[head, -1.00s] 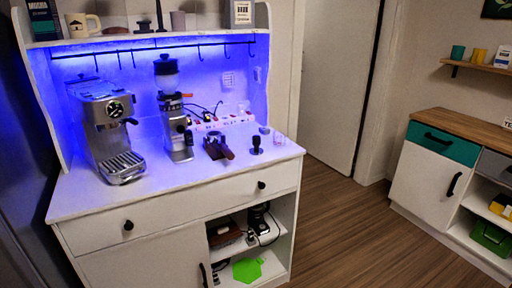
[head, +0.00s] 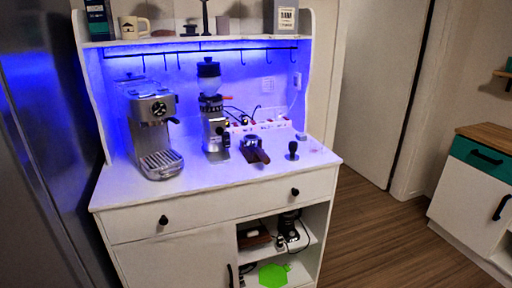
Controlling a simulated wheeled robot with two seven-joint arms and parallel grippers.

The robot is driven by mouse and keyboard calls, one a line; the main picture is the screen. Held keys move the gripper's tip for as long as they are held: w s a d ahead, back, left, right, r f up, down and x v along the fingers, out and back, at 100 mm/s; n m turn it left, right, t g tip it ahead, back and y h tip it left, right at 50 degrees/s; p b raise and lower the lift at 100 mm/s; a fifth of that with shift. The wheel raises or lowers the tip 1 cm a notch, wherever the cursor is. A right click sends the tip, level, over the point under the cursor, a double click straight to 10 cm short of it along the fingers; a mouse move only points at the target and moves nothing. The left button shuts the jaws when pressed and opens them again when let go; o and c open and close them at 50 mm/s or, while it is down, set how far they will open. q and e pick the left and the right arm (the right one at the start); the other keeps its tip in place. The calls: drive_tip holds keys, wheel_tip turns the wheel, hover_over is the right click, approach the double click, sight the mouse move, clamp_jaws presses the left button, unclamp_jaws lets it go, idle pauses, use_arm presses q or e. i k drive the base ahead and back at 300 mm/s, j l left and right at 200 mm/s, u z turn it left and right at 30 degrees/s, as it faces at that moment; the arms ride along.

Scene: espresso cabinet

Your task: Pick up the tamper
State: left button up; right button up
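The tamper (head: 293,150) is small and black, with a rounded knob on a stem above a wider dark base. It stands upright near the right end of the white cabinet top (head: 225,188), right of the portafilter (head: 254,150). Neither of my grippers shows in the head view.
A silver espresso machine (head: 150,127) stands at the left of the top, with a grinder (head: 213,120) right of it. A small clear glass (head: 314,145) is close to the tamper's right. A power strip (head: 262,127) lies behind. The front strip of the top is clear.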

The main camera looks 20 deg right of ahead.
sight(293, 147)
drive_tip(key=i+l, duration=0.1)
drive_tip(key=l, duration=0.2)
drive_tip(key=i+l, duration=0.15)
drive_tip(key=l, duration=0.2)
drive_tip(key=i+l, duration=0.1)
drive_tip(key=l, duration=0.2)
drive_tip(key=i+l, duration=0.1)
drive_tip(key=l, duration=0.25)
